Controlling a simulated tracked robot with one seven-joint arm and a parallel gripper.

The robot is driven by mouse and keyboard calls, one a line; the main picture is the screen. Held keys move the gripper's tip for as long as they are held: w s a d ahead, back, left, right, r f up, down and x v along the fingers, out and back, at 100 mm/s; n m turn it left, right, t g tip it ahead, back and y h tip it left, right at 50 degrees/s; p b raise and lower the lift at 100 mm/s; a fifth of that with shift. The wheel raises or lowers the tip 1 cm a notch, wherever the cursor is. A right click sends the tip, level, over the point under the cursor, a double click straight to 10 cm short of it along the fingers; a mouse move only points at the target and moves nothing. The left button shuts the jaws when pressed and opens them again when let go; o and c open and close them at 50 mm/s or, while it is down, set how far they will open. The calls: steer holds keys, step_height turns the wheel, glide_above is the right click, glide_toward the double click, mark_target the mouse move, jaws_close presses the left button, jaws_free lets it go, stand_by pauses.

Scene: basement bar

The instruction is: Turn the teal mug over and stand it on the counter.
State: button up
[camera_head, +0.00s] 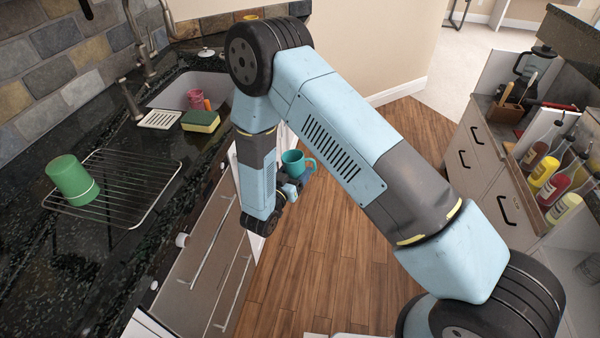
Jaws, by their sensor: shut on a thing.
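The teal mug (294,158) is in the air over the wooden floor, just off the edge of the counter front. Its open rim faces up and its handle points right. My gripper (291,180) is at the mug's lower part and is shut on it. The fingers are small and partly hidden by my arm, so their exact hold on the mug is unclear. The dark stone counter (110,255) runs along the left.
A wire rack (135,185) on the counter holds a green cup (72,178). A sponge (200,121) and a white soap dish (160,119) lie by the sink (175,92), with pink and red items in it. Counter at front left is clear. Bottles (555,185) stand at right.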

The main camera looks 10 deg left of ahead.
steer(key=shift+m, duration=0.3)
steer(key=shift+f, duration=0.35)
steer(key=shift+a+r+m, duration=0.15)
steer(key=shift+r+m, duration=0.2)
steer(key=shift+m, duration=0.35)
steer(key=w+d+r, duration=0.6)
steer(key=d, duration=0.5)
steer(key=w+d+r, duration=0.6)
steer(key=d, duration=0.6)
steer(key=w+d+r+y, duration=0.1)
steer(key=w+d+r, duration=0.4)
steer(key=d, duration=0.6)
steer(key=shift+w+d+r+n, duration=0.2)
steer(key=shift+w+r+n, duration=0.2)
steer(key=shift+r, duration=0.25)
steer(key=shift+s, duration=0.1)
